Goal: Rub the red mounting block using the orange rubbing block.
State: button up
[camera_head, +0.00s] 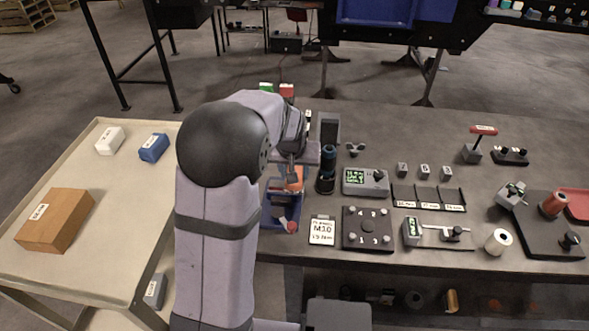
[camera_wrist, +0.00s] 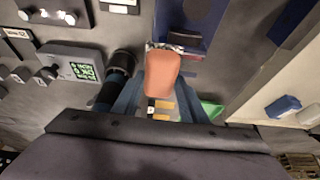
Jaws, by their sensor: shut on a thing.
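The orange rubbing block (camera_wrist: 163,72) is between the fingers of my gripper (camera_wrist: 160,98) in the wrist view, and the gripper is shut on it. In the head view the orange block (camera_head: 294,178) shows just below my gripper (camera_head: 291,168), partly covered by my arm, above a blue tray (camera_head: 275,216). A small red block (camera_head: 287,90), likely the red mounting block, stands at the back edge of the table beside a green block (camera_head: 266,88), beyond my arm. My gripper is apart from it, nearer the front. I cannot make out the red block in the wrist view.
A dark cylinder (camera_head: 326,180) stands just right of my gripper. A grey device with a green display (camera_head: 366,181) and a black knob board (camera_head: 367,228) lie further right. A cart (camera_head: 98,215) on the left holds white, blue and brown boxes.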

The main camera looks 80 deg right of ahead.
jog(key=shift+w+f, duration=0.2)
jog(key=shift+f, duration=0.45)
jog(key=shift+w+b, duration=0.3)
jog(key=shift+w, duration=3.05)
jog(key=shift+c, duration=0.4)
jog(key=s, duration=0.7)
jog(key=shift+s+p, duration=0.15)
jog(key=shift+p, duration=0.2)
notch_tip(320, 180, up, 8)
jog(key=p, duration=0.5)
jog(key=shift+r+p, duration=0.2)
jog(key=shift+p, duration=0.2)
